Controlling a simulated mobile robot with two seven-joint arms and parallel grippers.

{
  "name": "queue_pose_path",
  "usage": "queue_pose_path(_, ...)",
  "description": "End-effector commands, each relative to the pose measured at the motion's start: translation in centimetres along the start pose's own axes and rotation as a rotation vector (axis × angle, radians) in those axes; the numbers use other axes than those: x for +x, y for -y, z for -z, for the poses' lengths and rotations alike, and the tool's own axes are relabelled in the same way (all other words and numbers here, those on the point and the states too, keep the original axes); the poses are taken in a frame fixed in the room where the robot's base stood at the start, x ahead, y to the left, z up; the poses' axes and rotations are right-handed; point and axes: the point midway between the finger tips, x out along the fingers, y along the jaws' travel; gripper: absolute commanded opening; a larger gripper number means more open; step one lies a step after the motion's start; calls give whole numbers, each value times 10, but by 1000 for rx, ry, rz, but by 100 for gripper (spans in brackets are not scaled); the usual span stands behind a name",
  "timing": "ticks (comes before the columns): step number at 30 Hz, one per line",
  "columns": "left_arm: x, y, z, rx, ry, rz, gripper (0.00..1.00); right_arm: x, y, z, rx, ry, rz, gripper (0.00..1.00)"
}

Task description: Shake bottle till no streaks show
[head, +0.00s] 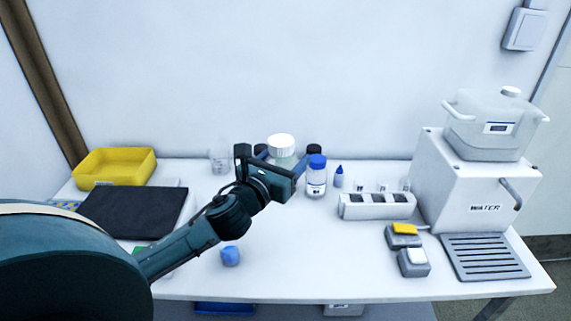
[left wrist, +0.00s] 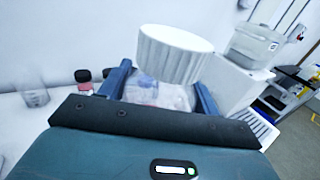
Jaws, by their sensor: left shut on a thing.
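A clear bottle with a wide ribbed white cap (head: 281,141) is between the blue fingers of my left gripper (head: 284,161), which is shut on it. In the left wrist view the white cap (left wrist: 174,54) stands above the fingers, slightly tilted in the picture. The bottle's clear body (left wrist: 158,93) shows between the fingers, pale and glassy. Its lower part is hidden behind my gripper. I cannot tell whether streaks are in it, or how far it is above the table. My right gripper is not in view.
A blue-capped bottle (head: 316,178) stands just right of my gripper, by a small blue dropper bottle (head: 338,177). A white rack (head: 376,206), a water unit (head: 470,190) and a drip grille (head: 484,257) are at right. A yellow tray (head: 115,167) and clear beaker (head: 220,161) are at left. The front middle is mostly clear.

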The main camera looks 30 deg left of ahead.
Motion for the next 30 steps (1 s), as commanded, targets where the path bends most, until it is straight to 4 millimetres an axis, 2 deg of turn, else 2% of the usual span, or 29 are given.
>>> queue_pose_path(1, 1, 0, -29, 13, 16, 6, 31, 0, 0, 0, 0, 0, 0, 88)
queue_pose_path(2, 0, 0, -30, 8, 9, 4, 31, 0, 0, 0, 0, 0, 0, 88)
queue_pose_path(3, 0, 0, -22, -1, -3, 0, 31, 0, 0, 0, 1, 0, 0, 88)
queue_pose_path(6, -2, 1, 38, -18, -21, -8, 31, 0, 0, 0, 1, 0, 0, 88)
queue_pose_path(8, 0, 0, 48, -11, -7, -6, 31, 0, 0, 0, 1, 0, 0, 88)
queue_pose_path(9, 0, 0, 44, -3, 1, -2, 31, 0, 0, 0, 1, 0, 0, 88)
queue_pose_path(10, 1, 0, 31, 5, 11, 3, 31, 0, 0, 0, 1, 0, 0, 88)
queue_pose_path(12, 1, 0, -11, 18, 21, 8, 31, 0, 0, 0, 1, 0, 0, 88)
queue_pose_path(13, 1, 0, -23, 15, 18, 7, 31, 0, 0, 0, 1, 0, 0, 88)
queue_pose_path(15, 0, 0, -29, 4, 3, 2, 31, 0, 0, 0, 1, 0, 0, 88)
queue_pose_path(16, 0, 0, -18, -4, -6, -1, 31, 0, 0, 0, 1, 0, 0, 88)
queue_pose_path(18, -1, 0, 28, -19, -20, -8, 31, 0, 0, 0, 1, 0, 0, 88)
queue_pose_path(19, -1, 0, 40, -17, -18, -9, 31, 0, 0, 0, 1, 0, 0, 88)
queue_pose_path(21, 0, 0, 47, -7, -4, -3, 31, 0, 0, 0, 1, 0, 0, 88)
queue_pose_path(22, 1, 0, 40, 0, 4, 0, 31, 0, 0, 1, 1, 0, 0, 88)
queue_pose_path(23, 1, 0, 25, 7, 14, 4, 31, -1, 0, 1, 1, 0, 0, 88)
queue_pose_path(24, 1, 0, 0, 16, 20, 8, 31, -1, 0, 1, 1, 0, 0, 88)
queue_pose_path(25, 1, 0, -15, 17, 19, 8, 31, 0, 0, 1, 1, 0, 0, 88)
queue_pose_path(27, 0, 0, -30, 8, 9, 4, 31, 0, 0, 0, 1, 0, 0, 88)
queue_pose_path(28, 0, 0, -26, 2, 0, 1, 31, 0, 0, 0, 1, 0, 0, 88)
queue_pose_path(29, 0, 0, -12, -7, -9, -2, 31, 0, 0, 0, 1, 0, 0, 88)
queue_pose_path(30, -1, 0, 17, -16, -21, -8, 31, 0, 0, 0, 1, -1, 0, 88)
